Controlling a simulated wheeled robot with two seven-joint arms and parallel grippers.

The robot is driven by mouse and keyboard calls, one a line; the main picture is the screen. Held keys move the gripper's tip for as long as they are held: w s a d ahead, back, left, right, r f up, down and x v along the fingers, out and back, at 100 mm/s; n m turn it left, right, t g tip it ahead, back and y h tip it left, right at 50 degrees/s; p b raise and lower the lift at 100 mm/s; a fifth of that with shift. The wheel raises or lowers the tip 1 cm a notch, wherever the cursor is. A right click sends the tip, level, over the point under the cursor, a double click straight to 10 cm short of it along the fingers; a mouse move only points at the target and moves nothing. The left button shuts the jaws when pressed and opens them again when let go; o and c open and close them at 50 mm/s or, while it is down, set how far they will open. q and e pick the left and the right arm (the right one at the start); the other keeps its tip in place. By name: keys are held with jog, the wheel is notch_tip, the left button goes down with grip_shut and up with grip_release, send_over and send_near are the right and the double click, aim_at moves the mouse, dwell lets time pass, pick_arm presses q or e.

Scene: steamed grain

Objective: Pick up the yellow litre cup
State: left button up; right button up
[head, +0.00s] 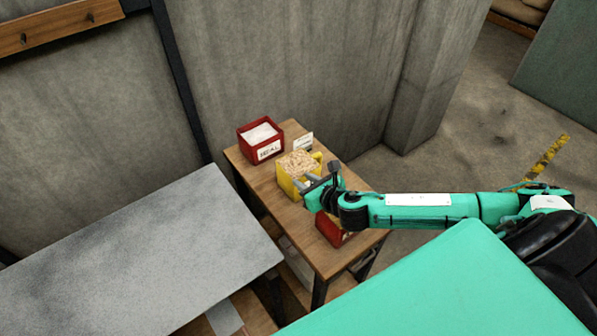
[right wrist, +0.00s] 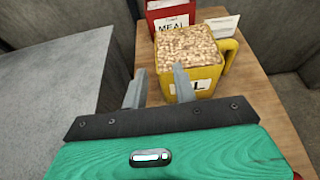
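The yellow litre cup (head: 285,184) stands upright on the wooden table, filled to the top with pale grain. In the right wrist view the cup (right wrist: 205,76) shows its handle at the right and a white label on its front, partly hidden by a finger. My right gripper (head: 309,184) is at the near side of the cup. In the right wrist view the gripper (right wrist: 158,82) is open with nothing between its fingers. The right finger overlaps the cup's front and the left finger is left of it; I cannot tell whether they touch. My left gripper is not in view.
A red box (head: 262,143) labelled MEAL stands behind the cup, with a small white card (head: 303,142) beside it. Another red container (head: 328,230) is partly hidden under my right arm. A grey-topped table (head: 140,255) is at the left. Concrete walls stand behind the wooden table (head: 318,262).

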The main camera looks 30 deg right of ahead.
aim_at(285, 172)
jog(key=p+x, duration=0.1)
jog(key=x, duration=0.2)
jog(key=p+x, duration=0.1)
jog(key=x, duration=0.2)
jog(key=p+x, duration=0.1)
jog(key=x, duration=0.2)
jog(key=shift+a, duration=0.4)
jog(key=shift+w+f, duration=0.35)
jog(key=shift+w, duration=0.15)
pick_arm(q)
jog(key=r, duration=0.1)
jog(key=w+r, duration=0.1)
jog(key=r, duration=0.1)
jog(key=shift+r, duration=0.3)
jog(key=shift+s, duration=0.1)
pick_arm(e)
grip_shut()
